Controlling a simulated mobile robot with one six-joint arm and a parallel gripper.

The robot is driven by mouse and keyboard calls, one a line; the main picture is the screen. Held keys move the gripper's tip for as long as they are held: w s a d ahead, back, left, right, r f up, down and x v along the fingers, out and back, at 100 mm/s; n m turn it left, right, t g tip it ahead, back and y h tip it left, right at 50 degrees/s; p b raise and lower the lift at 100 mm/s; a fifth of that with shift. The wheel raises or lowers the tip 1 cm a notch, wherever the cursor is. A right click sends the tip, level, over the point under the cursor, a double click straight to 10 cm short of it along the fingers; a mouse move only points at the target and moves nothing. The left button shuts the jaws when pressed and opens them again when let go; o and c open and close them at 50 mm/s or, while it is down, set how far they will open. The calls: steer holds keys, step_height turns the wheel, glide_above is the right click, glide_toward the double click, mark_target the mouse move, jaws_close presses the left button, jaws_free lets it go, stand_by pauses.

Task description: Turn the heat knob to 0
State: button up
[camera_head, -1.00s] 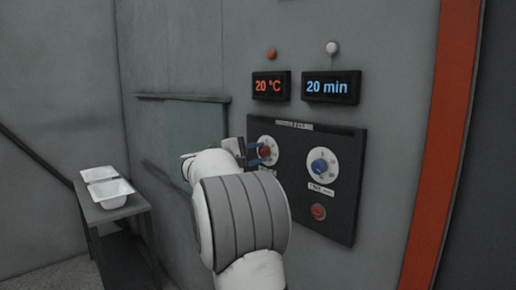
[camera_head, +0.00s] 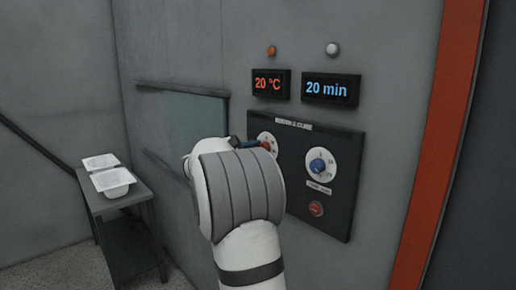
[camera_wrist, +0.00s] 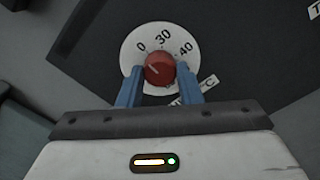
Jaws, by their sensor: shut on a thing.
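The heat knob is a red round knob (camera_wrist: 160,68) on a white dial (camera_wrist: 143,35) marked 0, 30 and 40. A small pale mark shows on the knob's left side; its exact aim is hard to tell. My gripper (camera_wrist: 160,73) has its two blue fingers shut on the knob, one on each side. In the head view the red knob (camera_head: 266,145) is partly covered by my gripper (camera_head: 252,143), and the dial's lower part is hidden by my arm. The heat display (camera_head: 268,83) reads 20 °C.
A blue knob (camera_head: 318,166) on its own dial and a red button (camera_head: 316,209) are on the same dark panel (camera_head: 330,218). The time display (camera_head: 331,89) reads 20 min. White trays (camera_head: 113,181) stand on a table at left.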

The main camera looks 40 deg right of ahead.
steer(key=shift+f, duration=0.25)
steer(key=o, duration=1)
steer(key=shift+a+r, duration=0.1)
steer(key=shift+r, duration=0.05)
steer(key=shift+s+a+b, duration=0.15)
steer(key=shift+a+b, duration=0.1)
steer(key=shift+a, duration=1.7)
steer(key=shift+s+a+b, duration=0.15)
steer(key=shift+a+b, duration=0.05)
steer(key=shift+a, duration=1.75)
